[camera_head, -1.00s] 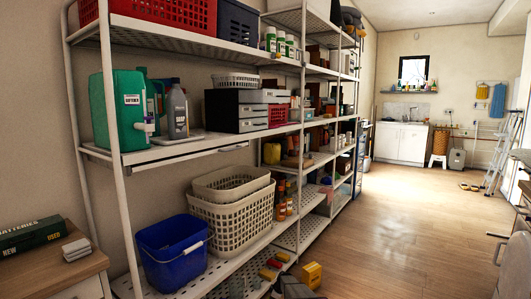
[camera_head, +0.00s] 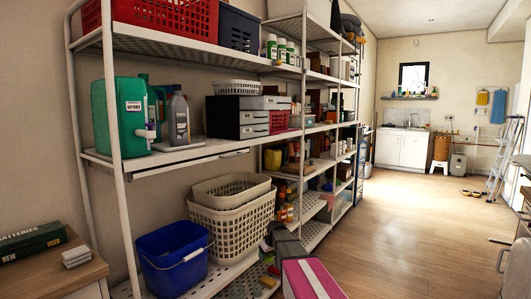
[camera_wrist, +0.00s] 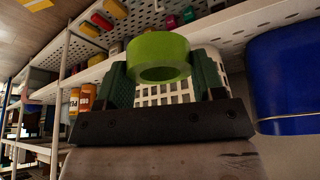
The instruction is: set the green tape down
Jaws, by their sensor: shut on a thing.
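The green tape (camera_wrist: 158,56) is a thick bright green ring. In the wrist view it sits between the two dark green fingers of my gripper (camera_wrist: 160,68), which are shut on it. In the head view my gripper (camera_head: 272,240) is at the lower middle, just right of the stacked pale baskets and above the lower shelf (camera_head: 222,277). The tape is hard to make out there, and my arm hides part of the shelf.
A blue bucket (camera_head: 173,257) stands left of the pale baskets (camera_head: 232,212) on the lower shelf. Small red and yellow items (camera_head: 268,282) lie near its front edge. A shelf post (camera_head: 123,190) rises at the left.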

